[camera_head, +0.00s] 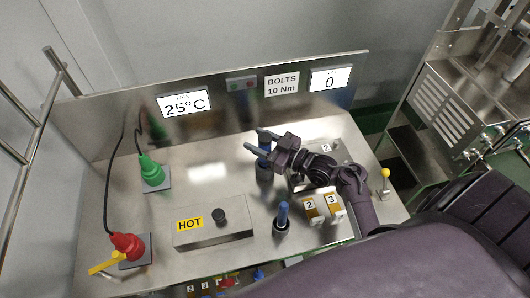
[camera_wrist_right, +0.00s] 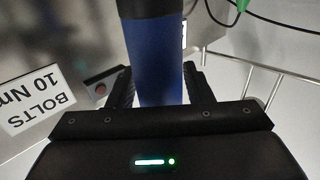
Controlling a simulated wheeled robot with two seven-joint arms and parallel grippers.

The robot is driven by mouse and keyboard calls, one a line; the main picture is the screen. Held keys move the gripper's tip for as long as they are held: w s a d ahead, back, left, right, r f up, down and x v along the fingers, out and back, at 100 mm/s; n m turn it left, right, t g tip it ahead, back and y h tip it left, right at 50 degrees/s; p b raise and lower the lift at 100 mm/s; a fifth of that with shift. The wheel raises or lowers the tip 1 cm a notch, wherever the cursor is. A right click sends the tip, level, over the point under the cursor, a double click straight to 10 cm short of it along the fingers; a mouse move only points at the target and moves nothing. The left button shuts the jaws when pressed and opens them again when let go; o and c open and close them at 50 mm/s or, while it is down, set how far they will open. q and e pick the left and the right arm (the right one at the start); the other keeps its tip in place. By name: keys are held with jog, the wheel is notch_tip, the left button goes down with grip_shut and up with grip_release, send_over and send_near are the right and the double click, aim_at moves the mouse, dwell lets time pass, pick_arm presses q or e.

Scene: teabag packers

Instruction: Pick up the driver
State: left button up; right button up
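The driver (camera_head: 264,159) is an upright tool with a blue handle and dark ends, near the back middle of the steel bench. My right gripper (camera_head: 259,142) reaches it from the right, with one finger on each side of its upper part. In the right wrist view the blue handle (camera_wrist_right: 155,60) fills the gap between my two dark fingers, so the gripper looks shut on it. Whether the driver's lower end touches the bench is not clear. My left gripper is not in view.
A second blue-handled tool (camera_head: 282,215) stands in a dark holder in front. A metal box marked HOT (camera_head: 213,227) sits left of it. Numbered orange-and-white packs (camera_head: 322,207) lie under my right arm. Green (camera_head: 151,170) and red (camera_head: 127,245) corded tools stand at the left.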

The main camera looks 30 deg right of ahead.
jog(key=c, duration=0.7)
jog(key=shift+c, duration=0.5)
jog(key=shift+r, duration=0.15)
